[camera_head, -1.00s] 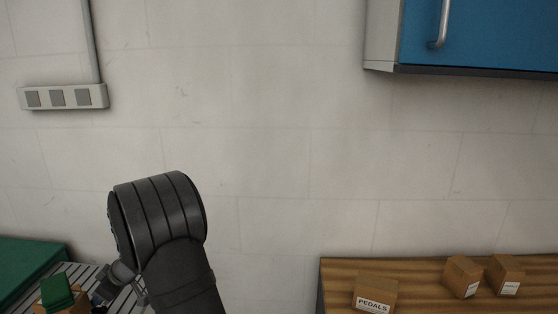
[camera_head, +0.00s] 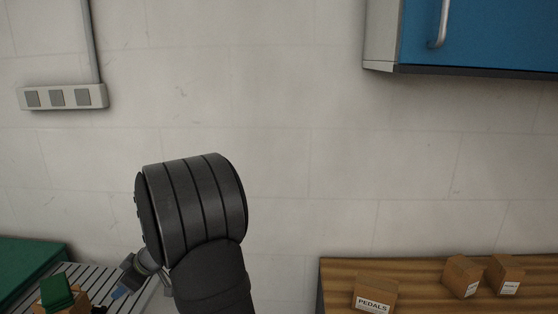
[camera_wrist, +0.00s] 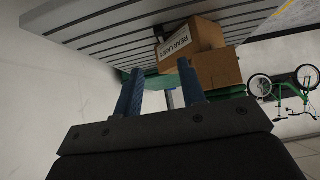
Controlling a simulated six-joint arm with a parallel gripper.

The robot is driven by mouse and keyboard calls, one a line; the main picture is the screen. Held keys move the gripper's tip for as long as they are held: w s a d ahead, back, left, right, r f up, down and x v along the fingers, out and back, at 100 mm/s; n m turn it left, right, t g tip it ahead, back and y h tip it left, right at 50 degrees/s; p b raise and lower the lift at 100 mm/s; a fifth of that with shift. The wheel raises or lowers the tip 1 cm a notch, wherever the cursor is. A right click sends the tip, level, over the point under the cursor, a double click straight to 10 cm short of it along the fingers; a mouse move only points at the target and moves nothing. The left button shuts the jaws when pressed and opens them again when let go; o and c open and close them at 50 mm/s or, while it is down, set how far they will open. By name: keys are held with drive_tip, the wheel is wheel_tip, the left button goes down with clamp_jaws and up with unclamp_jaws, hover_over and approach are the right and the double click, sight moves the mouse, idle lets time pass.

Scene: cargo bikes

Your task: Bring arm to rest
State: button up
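My arm's black elbow stands in the lower left-centre of the head view. My gripper (camera_wrist: 160,88) shows in the wrist view with its two blue fingers apart and nothing between them. In the head view only a small part of the wrist and a blue finger shows behind my arm, over the slatted surface. In the wrist view a cardboard box labelled REAR LAMPS (camera_wrist: 176,46) and another cardboard box (camera_wrist: 217,70) appear beyond the fingers, apart from them.
A slatted grey surface (camera_head: 75,272) with a green container (camera_head: 25,262) lies at lower left. A wooden worktop (camera_head: 430,272) at lower right bears a PEDALS box (camera_head: 375,291) and two smaller boxes. A blue cabinet (camera_head: 490,35) hangs above. A green bike (camera_wrist: 283,88) shows in the wrist view.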

sight(102, 308)
drive_tip(key=x, duration=1.2)
drive_tip(key=shift+d, duration=0.1)
drive_tip(key=r, duration=0.5)
drive_tip(key=shift+w+d, duration=0.15)
drive_tip(key=shift+d, duration=0.15)
drive_tip(key=w+d+r, duration=0.4)
drive_tip(key=d+r, duration=0.2)
drive_tip(key=d, duration=0.5)
drive_tip(key=w+d+f+m+t+h, duration=0.1)
drive_tip(key=w+d+f+m+t, duration=0.1)
drive_tip(key=d, duration=0.7)
drive_tip(key=w+d+f+m+t+h, duration=0.2)
drive_tip(key=w+d+f+m+t, duration=0.1)
drive_tip(key=d+f+m, duration=0.4)
drive_tip(key=w+d+f+m+t+h, duration=0.2)
drive_tip(key=d+f, duration=0.4)
drive_tip(key=d, duration=0.5)
drive_tip(key=shift+w+m+t, duration=0.6)
drive_tip(key=shift+w+m, duration=0.6)
drive_tip(key=shift+w, duration=0.05)
